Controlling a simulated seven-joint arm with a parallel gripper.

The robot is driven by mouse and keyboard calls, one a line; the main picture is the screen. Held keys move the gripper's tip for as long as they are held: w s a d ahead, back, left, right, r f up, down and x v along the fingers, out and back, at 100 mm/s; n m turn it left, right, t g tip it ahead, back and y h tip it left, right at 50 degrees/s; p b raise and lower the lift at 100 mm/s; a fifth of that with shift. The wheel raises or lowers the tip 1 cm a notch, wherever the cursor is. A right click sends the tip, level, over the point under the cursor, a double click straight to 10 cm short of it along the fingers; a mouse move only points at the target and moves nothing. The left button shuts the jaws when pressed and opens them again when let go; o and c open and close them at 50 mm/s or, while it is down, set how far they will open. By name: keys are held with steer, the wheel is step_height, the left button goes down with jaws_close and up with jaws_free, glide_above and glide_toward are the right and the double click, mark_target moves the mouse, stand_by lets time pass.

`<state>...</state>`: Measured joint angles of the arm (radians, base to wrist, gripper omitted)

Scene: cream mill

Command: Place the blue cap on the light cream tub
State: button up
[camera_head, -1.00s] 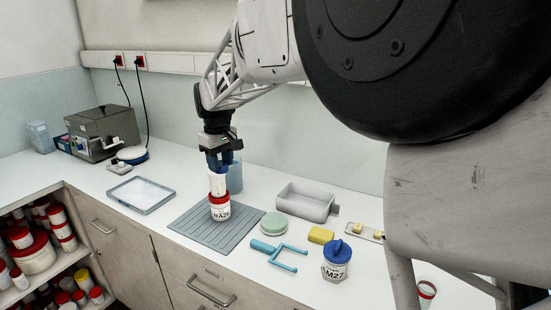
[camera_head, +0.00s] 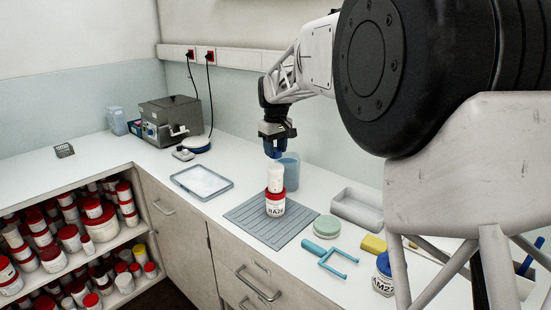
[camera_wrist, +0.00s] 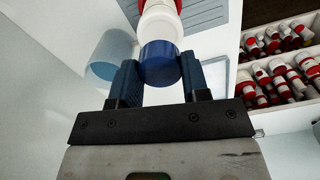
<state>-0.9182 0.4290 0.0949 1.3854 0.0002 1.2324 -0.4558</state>
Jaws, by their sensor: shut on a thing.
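The blue cap (camera_wrist: 160,62) is held between the two fingers of my gripper (camera_wrist: 158,78), which is shut on it. In the wrist view the light cream tub (camera_wrist: 160,28) lies directly beyond the cap, in line with it and seemingly touching it; I cannot tell how well it is seated. In the head view the tub (camera_head: 275,178) is upright above a wider red-lidded jar (camera_head: 275,208) marked RA26, on the grey ribbed mat (camera_head: 245,219). My gripper (camera_head: 276,152) is right above the tub, and its fingers largely hide the cap there.
A translucent blue beaker (camera_head: 291,172) stands close behind the tub. A shallow tray (camera_head: 201,182) is at left.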

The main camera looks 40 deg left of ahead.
mark_target(275, 149)
steer(key=shift+f, duration=0.1)
steer(key=shift+f, duration=1.65)
steer(key=shift+f, duration=0.15)
steer(key=o, duration=0.9)
step_height(275, 149, up, 12)
steer(key=shift+r, duration=0.15)
stand_by(0.4)
